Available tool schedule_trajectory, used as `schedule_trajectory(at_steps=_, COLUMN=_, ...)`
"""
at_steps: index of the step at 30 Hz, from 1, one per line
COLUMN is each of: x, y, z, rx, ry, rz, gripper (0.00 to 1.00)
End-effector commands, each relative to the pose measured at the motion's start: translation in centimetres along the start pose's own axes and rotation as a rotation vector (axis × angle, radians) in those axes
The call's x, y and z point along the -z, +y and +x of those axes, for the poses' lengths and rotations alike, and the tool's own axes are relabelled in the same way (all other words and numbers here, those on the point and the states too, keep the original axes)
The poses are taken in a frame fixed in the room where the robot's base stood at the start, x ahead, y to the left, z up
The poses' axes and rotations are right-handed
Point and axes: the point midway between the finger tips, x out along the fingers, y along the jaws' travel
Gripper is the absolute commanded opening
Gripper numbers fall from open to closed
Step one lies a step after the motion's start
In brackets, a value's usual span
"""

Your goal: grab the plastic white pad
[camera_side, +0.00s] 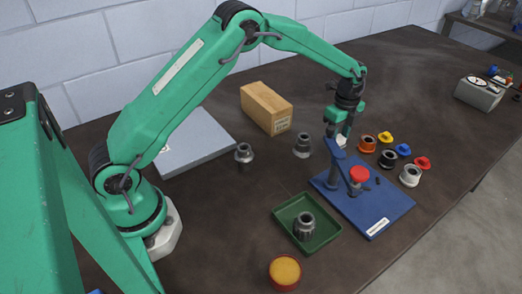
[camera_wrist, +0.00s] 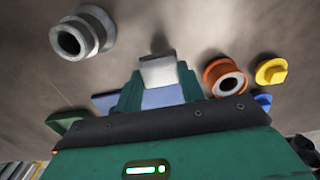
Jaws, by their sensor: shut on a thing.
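The white pad (camera_wrist: 160,71) sits between the fingers of my gripper (camera_wrist: 160,92) in the wrist view. In the side view a small bit of the white pad (camera_side: 341,142) shows at the lower end of my gripper (camera_side: 338,132). The gripper is shut on the pad and hangs beside the upright arm of the blue fixture (camera_side: 385,200). Much of the pad is hidden by the fingers. I cannot tell whether it touches the fixture.
The fixture carries a red knob (camera_side: 359,174). Orange (camera_side: 367,143) and white (camera_side: 410,175) rings with coloured plugs lie to its right. Metal fittings (camera_side: 244,153), a cardboard box (camera_side: 266,107), a green tray (camera_side: 322,236) and a yellow-topped cup (camera_side: 285,271) stand around. The dark table's front right is clear.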

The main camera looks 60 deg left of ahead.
Motion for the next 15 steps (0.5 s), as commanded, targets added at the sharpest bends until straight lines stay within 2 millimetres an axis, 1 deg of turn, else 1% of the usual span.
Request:
schedule_trajectory(at_steps=3, x=0.0, y=-0.1, z=-1.9, rx=0.004, ry=0.000, rz=0.000, gripper=0.17)
schedule_trajectory(at_steps=9, x=0.0, y=-0.1, z=-5.0, rx=0.003, ry=0.000, rz=0.000, gripper=0.17)
schedule_trajectory(at_steps=15, x=0.0, y=-0.1, z=-7.0, rx=0.002, ry=0.000, rz=0.000, gripper=0.17)
